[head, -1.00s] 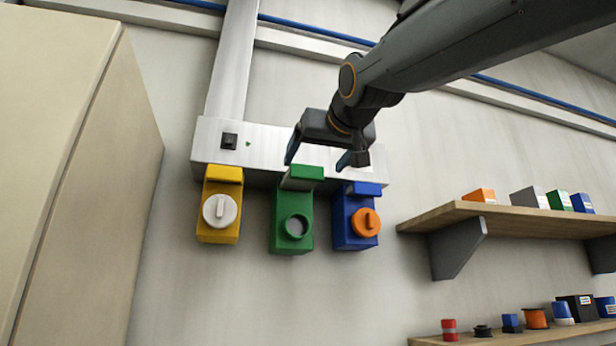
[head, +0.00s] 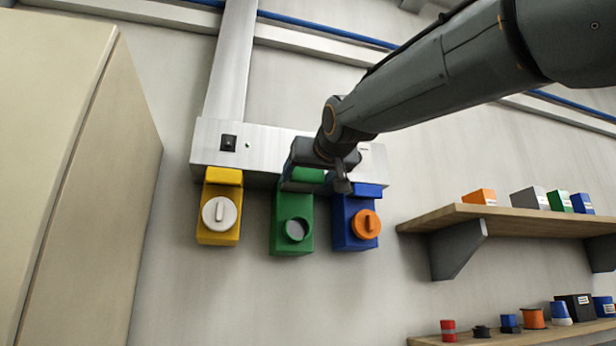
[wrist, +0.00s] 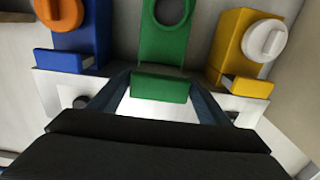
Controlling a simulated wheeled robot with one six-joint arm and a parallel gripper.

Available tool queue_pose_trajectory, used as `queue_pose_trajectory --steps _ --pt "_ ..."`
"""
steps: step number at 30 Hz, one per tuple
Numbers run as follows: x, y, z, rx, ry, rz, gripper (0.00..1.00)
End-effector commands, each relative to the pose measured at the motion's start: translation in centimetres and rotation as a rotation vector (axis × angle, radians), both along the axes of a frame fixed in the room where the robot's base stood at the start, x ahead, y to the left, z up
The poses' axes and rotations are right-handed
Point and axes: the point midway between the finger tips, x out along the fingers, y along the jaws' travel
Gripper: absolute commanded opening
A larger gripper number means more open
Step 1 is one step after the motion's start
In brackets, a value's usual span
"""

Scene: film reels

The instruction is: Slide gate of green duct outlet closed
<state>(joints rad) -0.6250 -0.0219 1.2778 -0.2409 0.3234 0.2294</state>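The green duct outlet (head: 279,225) hangs in the middle of three below a metal duct, with a round grey opening on its front. Its green gate tab (head: 309,174) sticks out at the top and is partly hidden by my gripper (head: 316,183). In the wrist view the green outlet (wrist: 150,50) is at top centre, and its gate tab (wrist: 160,88) lies between my two fingers (wrist: 164,84). The fingers are spread, one on each side of the tab. Whether they touch it, I cannot tell.
A yellow outlet (head: 212,232) with a white knob is to the left, a blue outlet (head: 346,232) with an orange knob close to the right. A tall beige cabinet (head: 70,180) stands at left. Wooden shelves (head: 500,215) with small items are at right.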

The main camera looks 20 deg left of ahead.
Motion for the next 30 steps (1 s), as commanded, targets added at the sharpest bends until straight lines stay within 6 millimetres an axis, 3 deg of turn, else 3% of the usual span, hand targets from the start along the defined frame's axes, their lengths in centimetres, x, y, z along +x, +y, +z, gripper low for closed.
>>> queue_pose_trajectory --steps 1,8,13,21,30 --pt "0.0 0.0 0.0 0.000 0.000 0.000 0.62" --pt "0.0 0.0 0.0 0.000 0.000 -0.001 0.25" --pt "0.9 0.6 0.1 -0.001 0.002 -0.001 0.25" --pt "4.5 2.8 0.2 -0.003 0.001 0.000 0.25" --pt "5.5 3.4 0.2 0.001 -0.003 0.001 0.25"
